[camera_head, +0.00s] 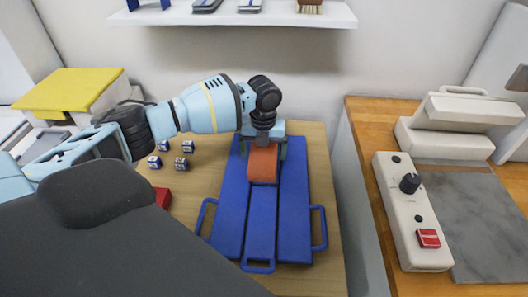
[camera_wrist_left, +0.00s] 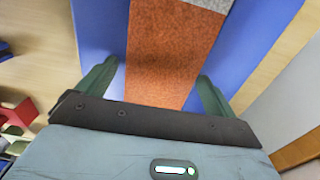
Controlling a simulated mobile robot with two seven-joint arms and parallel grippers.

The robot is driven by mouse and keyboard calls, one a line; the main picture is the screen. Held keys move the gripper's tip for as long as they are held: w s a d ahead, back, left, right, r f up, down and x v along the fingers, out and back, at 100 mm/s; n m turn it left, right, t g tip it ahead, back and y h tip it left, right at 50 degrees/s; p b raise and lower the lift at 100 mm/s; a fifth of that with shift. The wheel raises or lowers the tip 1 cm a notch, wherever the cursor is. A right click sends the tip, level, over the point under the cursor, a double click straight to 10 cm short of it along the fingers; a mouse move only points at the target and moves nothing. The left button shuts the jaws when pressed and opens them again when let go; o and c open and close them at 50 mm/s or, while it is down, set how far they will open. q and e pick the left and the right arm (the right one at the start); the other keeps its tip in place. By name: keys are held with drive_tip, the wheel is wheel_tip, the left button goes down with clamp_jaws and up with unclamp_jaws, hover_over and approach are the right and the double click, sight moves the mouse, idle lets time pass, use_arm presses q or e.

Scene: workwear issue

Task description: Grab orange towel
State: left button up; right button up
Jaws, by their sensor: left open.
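The orange towel (camera_head: 263,166) lies as a folded strip on the upper part of a blue board-like item with handles (camera_head: 260,215) on the wooden table. My left gripper (camera_head: 266,147) is over its far end, pointing down. In the left wrist view the orange towel (camera_wrist_left: 165,60) runs between the two green fingers of my left gripper (camera_wrist_left: 155,85). The fingers stand apart, with a gap to the towel on each side. A grey patch shows at the towel's far end there. My right gripper is in neither view.
Several small blue-and-white blocks (camera_head: 183,163) and a red item (camera_head: 163,197) lie left of the blue item. A yellow-topped box (camera_head: 70,90) is at the far left. A control box (camera_head: 410,210) stands on the right counter. A shelf (camera_head: 235,17) is above.

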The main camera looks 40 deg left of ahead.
sight(264, 154)
use_arm(q)
drive_tip(key=c, duration=1.1)
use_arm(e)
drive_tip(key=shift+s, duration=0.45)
use_arm(q)
drive_tip(key=shift+r, duration=0.1)
drive_tip(key=shift+r, duration=0.45)
drive_tip(key=r, duration=0.2)
drive_tip(key=shift+s+d+r, duration=0.25)
drive_tip(key=shift+r, duration=0.1)
drive_tip(key=s+d, duration=0.1)
drive_tip(key=s, duration=0.1)
drive_tip(key=s+d, duration=0.4)
drive_tip(key=shift+d+r+p, duration=0.1)
drive_tip(key=shift+r+p, duration=0.3)
drive_tip(key=s+d, duration=0.4)
drive_tip(key=s, duration=0.1)
drive_tip(key=shift+d+r, duration=0.2)
drive_tip(key=shift+r, duration=0.05)
drive_tip(key=shift+s+d, duration=0.25)
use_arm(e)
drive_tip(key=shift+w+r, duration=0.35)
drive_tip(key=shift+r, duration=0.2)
